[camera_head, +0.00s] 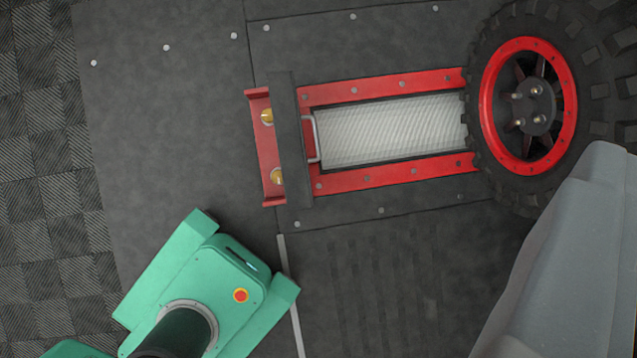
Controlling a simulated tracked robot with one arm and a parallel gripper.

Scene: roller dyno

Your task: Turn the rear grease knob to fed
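Two small brass-coloured knobs sit at the left end of the red roller frame (393,178). The upper knob (267,117) and the lower knob (277,176) are on the red end bracket (262,150), partly covered by a dark bar (290,140). I cannot tell from this view which one is the rear grease knob, nor how either is turned. My gripper is not in view. My green base (225,275) stands on the floor below and left of the bracket, apart from it.
A ribbed light roller (390,132) with a grey handle (312,138) fills the frame. A large black tyre with a red rim (487,105) stands at its right end. A grey body (570,260) fills the lower right. Dark floor left of the bracket (170,130) is clear.

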